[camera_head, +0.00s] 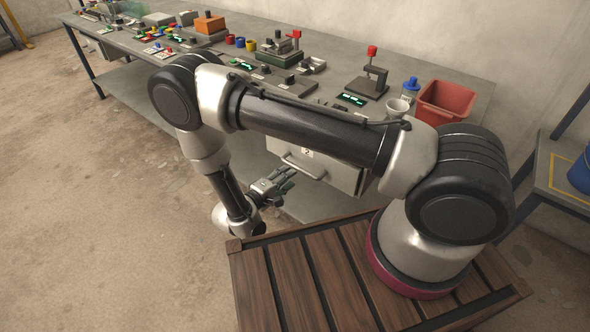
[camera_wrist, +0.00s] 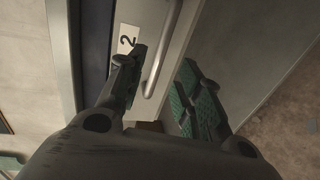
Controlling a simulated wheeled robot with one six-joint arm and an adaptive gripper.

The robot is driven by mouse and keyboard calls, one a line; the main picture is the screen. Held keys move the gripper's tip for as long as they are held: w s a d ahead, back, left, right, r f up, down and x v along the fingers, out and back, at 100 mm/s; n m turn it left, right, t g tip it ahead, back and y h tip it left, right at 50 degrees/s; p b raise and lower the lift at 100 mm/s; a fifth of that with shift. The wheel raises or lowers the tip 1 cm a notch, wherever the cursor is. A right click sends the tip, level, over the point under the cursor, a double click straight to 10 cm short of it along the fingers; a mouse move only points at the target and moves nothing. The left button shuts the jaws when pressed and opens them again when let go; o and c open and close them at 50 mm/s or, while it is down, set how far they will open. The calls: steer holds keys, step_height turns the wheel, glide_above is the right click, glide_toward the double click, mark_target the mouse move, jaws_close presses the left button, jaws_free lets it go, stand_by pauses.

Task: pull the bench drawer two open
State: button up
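Bench drawer two (camera_head: 335,173) is a grey front under the bench, marked with a white "2" label (camera_head: 307,153) that also shows in the wrist view (camera_wrist: 126,38). It looks shut. Its pale bar handle (camera_head: 303,167) is on the front; in the wrist view the handle (camera_wrist: 165,50) runs between my two fingers. My gripper (camera_head: 284,179) is in front of the drawer, at the handle's left and below in the head view. In the wrist view my gripper (camera_wrist: 163,57) is open, with green pads on the right finger. Whether a finger touches the handle I cannot tell.
The grey workbench (camera_head: 225,65) carries a small press with a red knob (camera_head: 372,52), a red bin (camera_head: 444,103), a white cup (camera_head: 397,108) and a blue bottle (camera_head: 410,87). A side shelf (camera_head: 560,170) stands at right. Floor at left is clear.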

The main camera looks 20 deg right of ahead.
mark_target(299, 168)
steer(key=x, duration=0.7)
steer(key=shift+w+d, duration=0.15)
steer(key=shift+d, duration=0.05)
steer(key=shift+c, duration=0.3)
jaws_close()
